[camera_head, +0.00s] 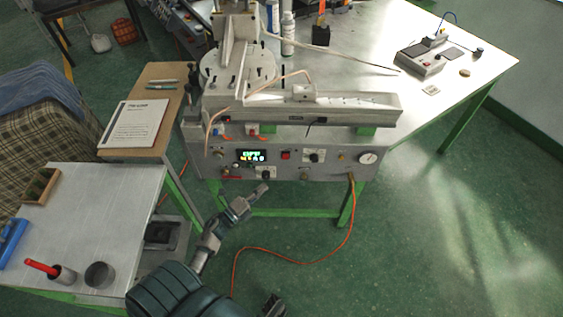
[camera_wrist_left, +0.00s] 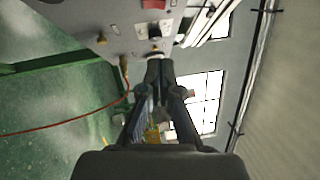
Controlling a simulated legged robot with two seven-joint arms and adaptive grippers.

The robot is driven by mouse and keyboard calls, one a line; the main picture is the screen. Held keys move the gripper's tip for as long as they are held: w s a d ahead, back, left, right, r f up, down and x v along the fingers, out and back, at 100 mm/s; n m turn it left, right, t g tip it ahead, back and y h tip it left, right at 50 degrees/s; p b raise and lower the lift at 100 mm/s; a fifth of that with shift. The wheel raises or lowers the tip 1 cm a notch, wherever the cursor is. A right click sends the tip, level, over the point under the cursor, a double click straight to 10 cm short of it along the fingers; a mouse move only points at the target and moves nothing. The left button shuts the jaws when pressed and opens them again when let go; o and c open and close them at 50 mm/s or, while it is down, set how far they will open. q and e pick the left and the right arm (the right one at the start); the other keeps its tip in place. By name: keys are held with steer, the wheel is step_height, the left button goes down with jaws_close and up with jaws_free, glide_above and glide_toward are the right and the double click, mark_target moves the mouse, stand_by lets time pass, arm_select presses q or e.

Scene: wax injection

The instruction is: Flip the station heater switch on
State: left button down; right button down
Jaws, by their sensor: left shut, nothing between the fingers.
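The wax station's front panel (camera_head: 330,171) faces me below the white machine top. A red switch (camera_head: 286,155) sits near its middle, between the lit display (camera_head: 251,156) and a black knob (camera_head: 313,156). I cannot read its label or tell its position. My left gripper (camera_head: 262,188) is shut and empty, in front of the panel's lower edge, below and left of the red switch. It appears apart from the panel.
An orange hose (camera_head: 352,205) hangs from the panel's lower right to the floor. A pressure gauge (camera_head: 368,158) is at the panel's right end. A side table (camera_head: 85,200) with cups stands left. A wooden stand (camera_head: 150,80) holds a paper. Floor at right is clear.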

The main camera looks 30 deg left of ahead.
arm_select(q)
glide_toward(288, 156)
steer(key=w+d, duration=0.2)
steer(key=d, duration=0.2)
steer(key=w, duration=0.1)
steer(key=w+a, duration=0.2)
steer(key=w, duration=0.1)
steer(key=shift+a+r, duration=0.25)
steer(key=shift+r, duration=0.15)
arm_select(e)
steer(key=shift+w+r, duration=0.2)
steer(key=shift+r, duration=0.15)
arm_select(q)
steer(key=shift+r, duration=0.1)
steer(key=shift+w+r+p, duration=0.2)
steer(key=shift+r+p, duration=0.1)
steer(key=shift+p, duration=0.45)
steer(key=shift+f, duration=0.2)
arm_select(e)
steer(key=f, duration=0.4)
steer(key=shift+s, duration=0.4)
steer(key=shift+d, duration=0.1)
